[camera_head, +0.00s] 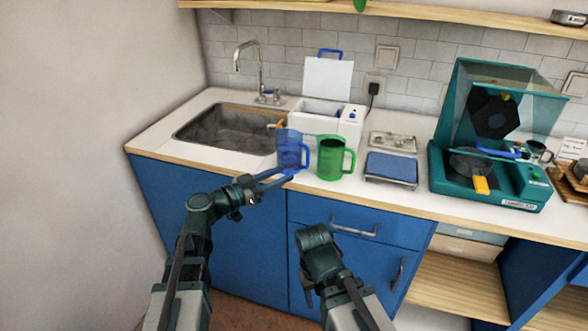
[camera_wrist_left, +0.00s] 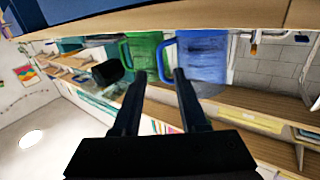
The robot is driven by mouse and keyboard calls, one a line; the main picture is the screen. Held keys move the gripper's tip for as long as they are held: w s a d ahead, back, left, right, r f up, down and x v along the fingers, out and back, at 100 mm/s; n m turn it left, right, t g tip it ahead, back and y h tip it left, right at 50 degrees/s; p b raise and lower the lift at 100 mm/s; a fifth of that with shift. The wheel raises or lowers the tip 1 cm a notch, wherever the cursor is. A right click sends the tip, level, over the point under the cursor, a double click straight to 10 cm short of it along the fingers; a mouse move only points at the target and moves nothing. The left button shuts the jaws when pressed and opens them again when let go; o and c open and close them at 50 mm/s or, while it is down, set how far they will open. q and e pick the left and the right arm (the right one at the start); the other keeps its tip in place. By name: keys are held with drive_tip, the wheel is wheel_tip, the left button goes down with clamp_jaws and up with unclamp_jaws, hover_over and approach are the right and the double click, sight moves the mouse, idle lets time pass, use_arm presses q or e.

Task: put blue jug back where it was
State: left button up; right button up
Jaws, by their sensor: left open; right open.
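The translucent blue jug (camera_head: 289,148) stands upright on the counter's front edge, right of the sink, its handle on its right side. The green jug (camera_head: 330,158) stands just right of it. My left gripper (camera_head: 284,177) is open, its fingers pointing at the blue jug's lower front. In the left wrist view, the blue jug (camera_wrist_left: 205,62) is beyond the fingers of the left gripper (camera_wrist_left: 158,76), and its handle shows between the fingertips. I cannot tell whether they touch it. My right gripper (camera_head: 308,287) is low in front of the cabinets, away from both jugs; its fingers are barely visible.
The sink (camera_head: 228,130) is left of the jugs. A white box with a raised lid (camera_head: 327,78) stands behind them. A blue-topped scale (camera_head: 391,167) and a teal machine (camera_head: 497,190) are to the right. A little bare counter (camera_head: 240,160) lies in front of the sink.

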use_arm(q)
drive_tip(key=shift+v, duration=2.3)
drive_tip(key=s+d+f+g+y, duration=0.5)
drive_tip(key=s+d+f+g, duration=0.4)
drive_tip(key=f, duration=0.5)
drive_tip(key=s+a+f+n+g+y, duration=0.2)
drive_tip(key=s+a+f+n+y, duration=0.4)
drive_tip(key=s+y, duration=0.4)
drive_tip(key=shift+s+a+f+n+y, duration=0.3)
drive_tip(key=shift+s+a+f+n, duration=0.1)
drive_tip(key=shift+f, duration=0.45)
